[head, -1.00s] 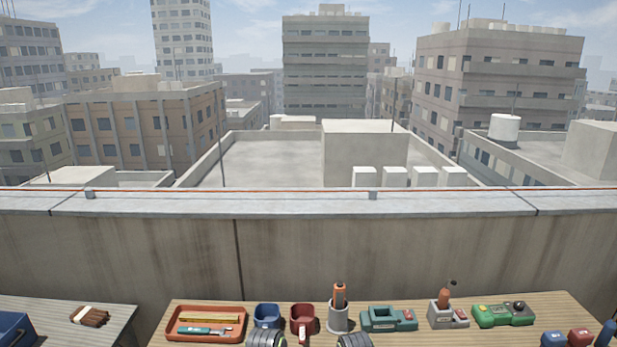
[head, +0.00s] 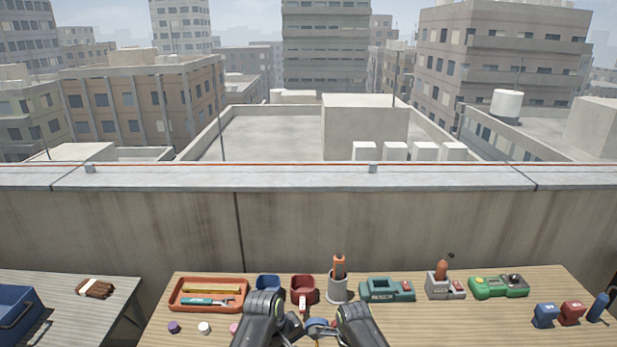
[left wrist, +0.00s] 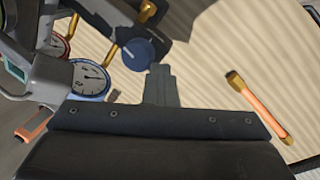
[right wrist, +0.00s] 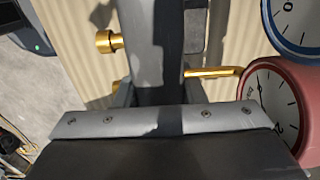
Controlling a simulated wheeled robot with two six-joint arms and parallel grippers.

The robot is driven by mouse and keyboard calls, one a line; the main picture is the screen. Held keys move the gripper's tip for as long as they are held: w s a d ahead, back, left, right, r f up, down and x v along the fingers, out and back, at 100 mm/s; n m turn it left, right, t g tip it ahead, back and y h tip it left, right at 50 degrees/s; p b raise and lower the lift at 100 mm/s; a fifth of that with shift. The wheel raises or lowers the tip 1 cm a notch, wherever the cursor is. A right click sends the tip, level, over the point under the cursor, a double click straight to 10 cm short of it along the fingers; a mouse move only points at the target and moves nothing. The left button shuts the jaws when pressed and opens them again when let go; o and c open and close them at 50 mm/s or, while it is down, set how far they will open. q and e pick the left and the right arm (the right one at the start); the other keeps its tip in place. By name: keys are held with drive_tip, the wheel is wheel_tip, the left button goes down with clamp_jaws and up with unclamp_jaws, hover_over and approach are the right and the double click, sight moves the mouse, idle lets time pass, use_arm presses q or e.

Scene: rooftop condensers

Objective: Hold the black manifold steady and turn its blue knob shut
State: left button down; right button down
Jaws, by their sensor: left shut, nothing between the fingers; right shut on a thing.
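The black manifold (right wrist: 155,30) runs up the right wrist view, with brass fittings at its sides. My right gripper (right wrist: 155,88) is shut on it. In the left wrist view the manifold (left wrist: 112,18) is partly cut off at the top. Its round blue knob (left wrist: 138,53) shows there, with a blue-rimmed gauge (left wrist: 90,80) and a red-rimmed gauge (left wrist: 50,45) to the left. My left gripper (left wrist: 160,85) is shut and empty, its tip close beside the knob; I cannot tell if they touch. In the head view both arms mostly hide the manifold (head: 320,326).
An orange stick with brass ends (left wrist: 260,110) lies on the table in the left wrist view. Behind my arms stand an orange tray (head: 175,302), blue and red cups, a holder (head: 338,290) and green devices. Small caps lie front left.

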use_arm(q)
drive_tip(key=shift+a, duration=0.1)
drive_tip(key=d+v, duration=0.1)
drive_tip(key=v, duration=0.4)
drive_tip(key=shift+w+a+r, duration=0.2)
drive_tip(key=shift+a+r, duration=0.05)
drive_tip(key=shift+r, duration=0.3)
wheel_tip(320, 180, down, 6)
drive_tip(key=s+d, duration=0.1)
drive_tip(key=s, duration=0.1)
drive_tip(key=shift+d, duration=0.4)
idle(0.5)
idle(0.5)
drive_tip(key=shift+w+a, duration=0.4)
drive_tip(key=shift+w, duration=0.25)
